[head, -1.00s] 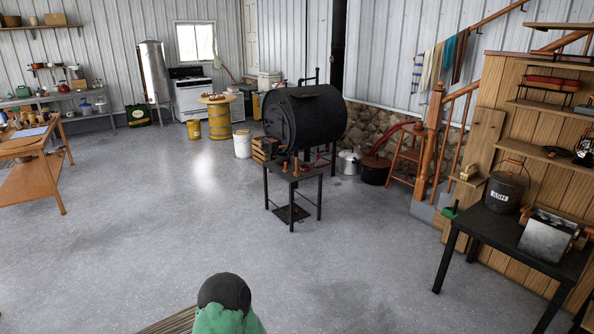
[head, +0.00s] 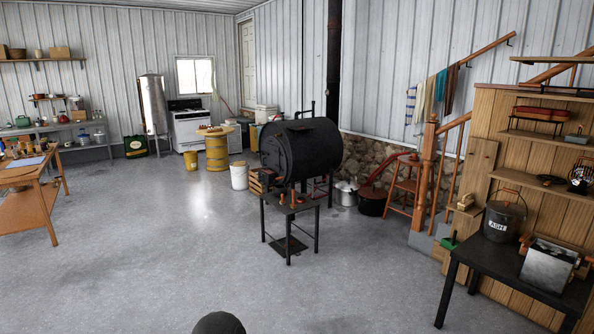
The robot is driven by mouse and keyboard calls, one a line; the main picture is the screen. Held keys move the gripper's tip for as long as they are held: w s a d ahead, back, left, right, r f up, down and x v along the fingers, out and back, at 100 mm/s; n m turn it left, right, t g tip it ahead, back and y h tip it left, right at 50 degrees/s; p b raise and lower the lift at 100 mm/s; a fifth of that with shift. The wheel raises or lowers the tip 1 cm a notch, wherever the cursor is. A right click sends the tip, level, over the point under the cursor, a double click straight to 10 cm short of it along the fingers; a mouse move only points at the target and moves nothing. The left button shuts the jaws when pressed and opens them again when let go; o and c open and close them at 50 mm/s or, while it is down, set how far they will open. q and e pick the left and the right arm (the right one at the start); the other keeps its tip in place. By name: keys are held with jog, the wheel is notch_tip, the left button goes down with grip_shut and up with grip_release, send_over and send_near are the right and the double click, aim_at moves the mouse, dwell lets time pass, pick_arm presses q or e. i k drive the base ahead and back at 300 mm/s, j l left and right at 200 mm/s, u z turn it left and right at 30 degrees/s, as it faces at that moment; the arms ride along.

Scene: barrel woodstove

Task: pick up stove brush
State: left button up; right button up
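I cannot pick out the stove brush for certain at this distance. The black barrel woodstove (head: 301,148) stands on dark legs mid-room, with small orange-brown upright items (head: 293,199) on its front ledge, too small to identify. A small tan object (head: 466,201) sits by the stair post, and a small green object (head: 449,240) is below it; neither is clear enough to name. Neither of my grippers is in view.
A black table (head: 477,257) at right holds a black ash bucket (head: 503,221) and a metal box (head: 548,262). Wooden shelves (head: 535,131) stand behind it. A wooden workbench (head: 35,205) is at left. The grey floor (head: 150,260) before the stove is open.

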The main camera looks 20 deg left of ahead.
aim_at(293, 206)
jog(key=i+j+u, duration=0.4)
jog(key=i, duration=0.4)
jog(key=i+u, duration=0.4)
jog(key=i, duration=0.45)
jog(key=i+j, duration=0.1)
jog(key=i, duration=2.25)
